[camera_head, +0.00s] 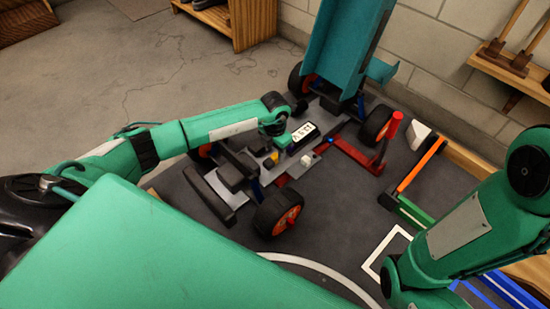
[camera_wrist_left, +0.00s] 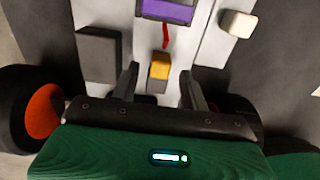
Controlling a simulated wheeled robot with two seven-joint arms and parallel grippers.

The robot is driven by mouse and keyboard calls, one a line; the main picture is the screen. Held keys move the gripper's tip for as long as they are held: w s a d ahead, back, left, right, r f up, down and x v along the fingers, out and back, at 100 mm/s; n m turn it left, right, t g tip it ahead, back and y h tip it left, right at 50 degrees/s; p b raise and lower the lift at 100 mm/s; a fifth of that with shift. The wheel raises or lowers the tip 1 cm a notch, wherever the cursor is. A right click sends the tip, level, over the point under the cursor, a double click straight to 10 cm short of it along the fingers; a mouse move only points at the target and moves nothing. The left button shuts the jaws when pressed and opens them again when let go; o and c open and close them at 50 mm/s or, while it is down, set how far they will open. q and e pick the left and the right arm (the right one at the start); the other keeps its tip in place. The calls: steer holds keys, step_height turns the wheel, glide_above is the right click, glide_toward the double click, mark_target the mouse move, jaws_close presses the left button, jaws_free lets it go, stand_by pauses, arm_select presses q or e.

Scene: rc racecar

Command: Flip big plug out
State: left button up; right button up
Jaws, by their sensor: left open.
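A small yellow plug (camera_wrist_left: 159,66) sits upright on the grey chassis of the racecar, with a red wire running from it to a purple-framed part (camera_wrist_left: 166,10). It also shows in the head view (camera_head: 272,158), beside the left gripper. I take it as the big plug, though I cannot be sure. My left gripper (camera_wrist_left: 159,82) is open, its two fingers either side of the plug with gaps left and right. In the head view my left gripper (camera_head: 276,132) is over the middle of the car. My right gripper is not in view; only the right arm shows.
The car has black wheels with orange hubs (camera_head: 284,218) and a raised teal body shell (camera_head: 342,42) at the back. A white block (camera_wrist_left: 238,23) and a dark block (camera_wrist_left: 97,54) stand near the plug. A display reading about 12.5 V (camera_head: 305,132) lies beside the gripper.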

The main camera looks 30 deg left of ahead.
arm_select(q)
steer(key=shift+f+b, duration=0.3)
steer(key=shift+f, duration=0.55)
